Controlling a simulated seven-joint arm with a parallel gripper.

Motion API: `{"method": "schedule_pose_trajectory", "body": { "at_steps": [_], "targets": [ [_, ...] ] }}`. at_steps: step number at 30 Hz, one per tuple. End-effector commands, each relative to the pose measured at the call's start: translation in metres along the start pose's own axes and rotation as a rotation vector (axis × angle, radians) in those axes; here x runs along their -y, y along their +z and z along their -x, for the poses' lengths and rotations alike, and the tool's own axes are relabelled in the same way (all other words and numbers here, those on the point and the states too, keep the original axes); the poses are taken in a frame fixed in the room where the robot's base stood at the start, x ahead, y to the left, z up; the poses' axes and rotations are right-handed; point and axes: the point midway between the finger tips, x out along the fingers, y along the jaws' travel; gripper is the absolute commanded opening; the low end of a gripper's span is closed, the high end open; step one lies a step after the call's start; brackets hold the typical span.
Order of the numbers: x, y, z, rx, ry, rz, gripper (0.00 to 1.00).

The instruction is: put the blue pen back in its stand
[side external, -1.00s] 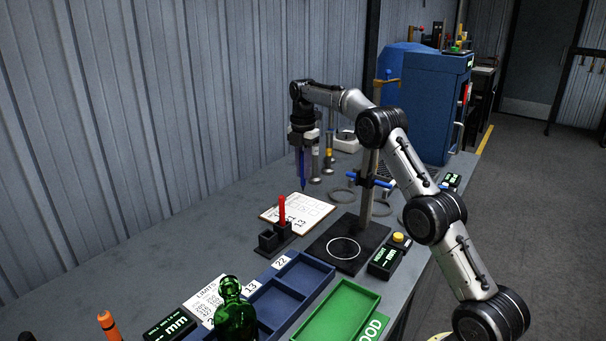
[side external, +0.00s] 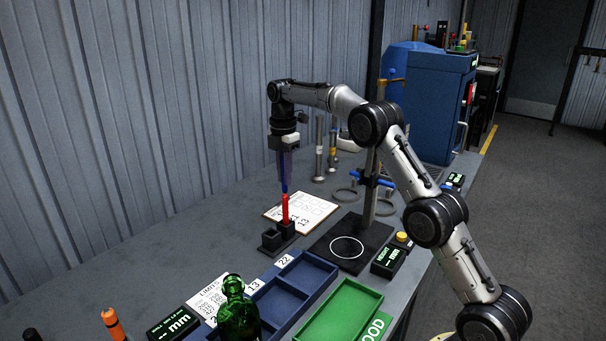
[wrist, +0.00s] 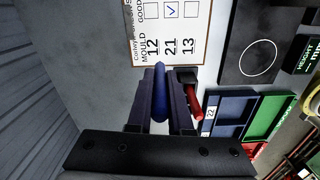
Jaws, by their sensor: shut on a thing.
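The blue pen (side external: 284,186) hangs tip down from my gripper (side external: 283,162), which is shut on it. In the wrist view the blue pen (wrist: 160,98) lies between the two fingers of my gripper (wrist: 161,100). The black pen stand (side external: 277,238) is on the bench below. A red pen (side external: 285,208) stands upright in one of its holders, and the front-left holder looks empty. The blue pen's tip is above the stand, close behind the red pen in the side view.
A clipboard sheet (side external: 302,208) lies behind the stand. A black base with a post (side external: 345,250) is to its right. A blue tray (side external: 305,272), a green tray (side external: 340,312) and a green bottle (side external: 238,312) are in front.

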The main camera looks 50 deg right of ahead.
Motion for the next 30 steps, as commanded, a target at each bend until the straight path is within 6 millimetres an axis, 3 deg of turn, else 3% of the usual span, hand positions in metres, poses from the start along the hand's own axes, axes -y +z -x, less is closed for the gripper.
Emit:
{"method": "schedule_pose_trajectory", "body": {
  "at_steps": [1, 3, 12, 27, 30],
  "targets": [
    [0.001, -0.020, 0.000, 0.000, -0.002, -0.046, 0.00],
    [0.003, -0.040, -0.001, 0.000, -0.003, -0.137, 0.00],
    [0.016, -0.104, -0.008, 0.002, -0.006, -0.557, 0.00],
    [0.034, -0.150, -0.019, 0.005, -0.006, -1.036, 0.00],
    [0.041, -0.155, -0.021, 0.007, -0.008, -0.995, 0.00]
  ]
}}
